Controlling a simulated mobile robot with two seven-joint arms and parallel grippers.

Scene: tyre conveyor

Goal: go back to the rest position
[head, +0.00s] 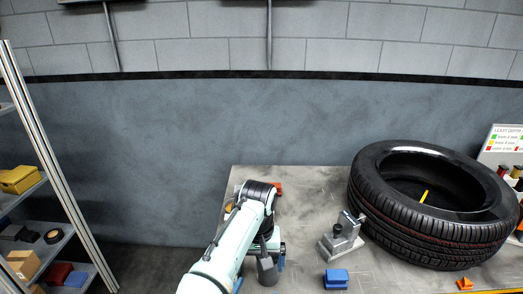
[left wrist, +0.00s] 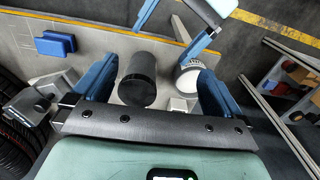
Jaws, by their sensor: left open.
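My left gripper (left wrist: 155,68) is open, with its two blue fingers spread apart in the left wrist view. A black cylinder (left wrist: 138,80) shows between the fingers, nearer the left one; I cannot tell its distance from them. In the head view my left arm reaches over the table, and the gripper (head: 272,256) is partly hidden behind it. A dark grey cylinder (head: 267,271) shows there, beside a blue finger. A pale round-topped thing (left wrist: 190,76) lies near the right finger.
A large tyre (head: 380,215) lies on the table's right side. A grey metal fixture (head: 341,240) and a blue block (head: 336,279) stand between it and my arm. An orange piece (head: 464,284) lies near the front. A shelf rack (head: 58,165) stands left, with open floor between.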

